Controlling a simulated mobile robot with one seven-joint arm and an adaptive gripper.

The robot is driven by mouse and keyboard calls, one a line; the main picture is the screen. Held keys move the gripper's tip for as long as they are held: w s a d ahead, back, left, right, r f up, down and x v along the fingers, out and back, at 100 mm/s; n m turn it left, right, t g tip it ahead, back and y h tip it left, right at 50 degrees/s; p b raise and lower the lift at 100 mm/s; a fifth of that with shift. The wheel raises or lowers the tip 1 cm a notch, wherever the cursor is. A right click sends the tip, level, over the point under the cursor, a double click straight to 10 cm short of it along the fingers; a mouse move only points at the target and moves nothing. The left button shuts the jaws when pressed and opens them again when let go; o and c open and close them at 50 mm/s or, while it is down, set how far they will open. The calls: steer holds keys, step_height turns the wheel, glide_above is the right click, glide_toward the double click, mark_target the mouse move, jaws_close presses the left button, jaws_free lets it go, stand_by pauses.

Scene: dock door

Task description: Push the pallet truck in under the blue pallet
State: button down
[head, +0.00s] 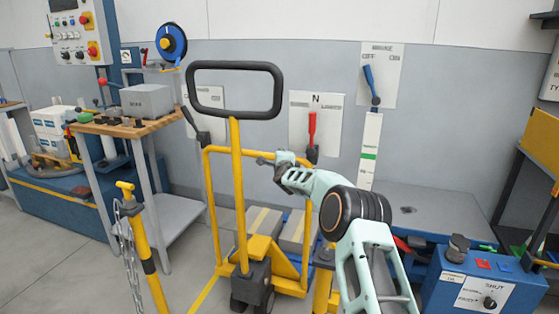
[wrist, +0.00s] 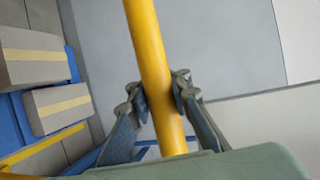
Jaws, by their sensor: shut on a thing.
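The pallet truck (head: 260,250) is yellow, with an upright shaft, a black loop handle (head: 235,64) and a yellow hoop frame (head: 209,200) behind the shaft. My gripper (head: 262,160) is at the top rail of this hoop, right of the shaft. In the wrist view, my gripper (wrist: 160,100) is shut around a yellow bar (wrist: 152,60), which seems to be that rail. The blue pallet (wrist: 73,62) carries grey boxes with yellow bands and lies beyond the hoop; in the head view it is mostly hidden behind the truck. I cannot tell how far the forks reach.
A yellow post with a chain (head: 145,245) stands at front left, and another yellow post (head: 323,285) is close by my arm. A workbench (head: 125,125) is at left. A blue control box (head: 475,285) is at right. Wall levers (head: 312,130) are behind.

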steer(key=shift+w+d+r, duration=0.35)
steer(key=shift+w+d, duration=0.05)
steer(key=shift+d, duration=0.3)
steer(key=c, duration=1.9)
jaws_free()
steer(key=shift+r, duration=0.15)
steer(key=shift+c, duration=0.2)
steer(key=shift+o, duration=1)
steer(key=shift+s, duration=0.1)
steer(key=shift+a, duration=0.15)
steer(key=shift+a+f, duration=0.15)
steer(key=shift+f, duration=0.1)
steer(key=shift+s, duration=0.15)
steer(key=s+r, duration=0.2)
steer(key=s, duration=0.9)
steer(key=shift+s+d+r, duration=0.15)
steer(key=shift+s+d, duration=0.15)
steer(key=shift+d, duration=0.05)
